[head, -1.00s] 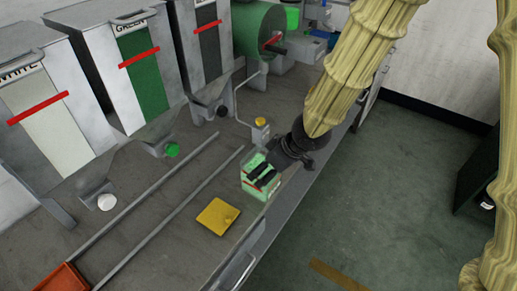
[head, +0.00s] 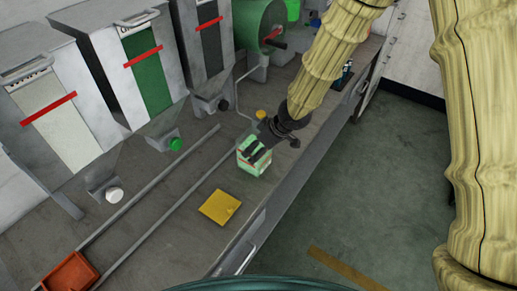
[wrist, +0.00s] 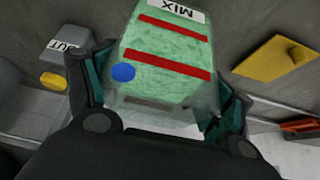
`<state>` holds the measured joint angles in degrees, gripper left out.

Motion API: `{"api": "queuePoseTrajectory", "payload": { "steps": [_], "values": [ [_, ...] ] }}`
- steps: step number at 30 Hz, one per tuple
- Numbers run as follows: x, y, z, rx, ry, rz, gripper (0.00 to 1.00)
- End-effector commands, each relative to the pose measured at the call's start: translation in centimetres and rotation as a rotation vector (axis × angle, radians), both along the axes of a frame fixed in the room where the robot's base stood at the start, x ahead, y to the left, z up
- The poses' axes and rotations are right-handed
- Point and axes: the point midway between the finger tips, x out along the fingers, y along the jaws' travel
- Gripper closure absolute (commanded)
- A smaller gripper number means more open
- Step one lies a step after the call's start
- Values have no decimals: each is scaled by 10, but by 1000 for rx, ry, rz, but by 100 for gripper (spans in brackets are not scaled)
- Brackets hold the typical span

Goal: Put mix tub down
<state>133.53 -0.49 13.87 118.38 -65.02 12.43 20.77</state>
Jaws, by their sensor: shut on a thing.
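The mix tub (head: 246,166) is a translucent box with light green contents. In the wrist view the mix tub (wrist: 165,50) shows two red bands, a blue dot and a white MIX label. My gripper (head: 258,150) is shut on it, and in the wrist view the fingers of my gripper (wrist: 160,105) press its two sides. The tub is over the grey bench, near its front edge. I cannot tell whether its base touches the bench.
A yellow plate (head: 220,207) lies left of and nearer than the tub. Two rails (head: 150,193) run along the bench. An orange tray (head: 70,274) is at lower left.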

Motion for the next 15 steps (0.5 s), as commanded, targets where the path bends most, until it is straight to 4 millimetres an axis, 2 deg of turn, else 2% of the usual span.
{"api": "queuePoseTrajectory", "payload": {
  "steps": [6, 15],
  "values": [
    [0, 0, -12, 1, -1, 0, 80],
    [0, 0, -13, 2, -1, 0, 80]
  ]
}}
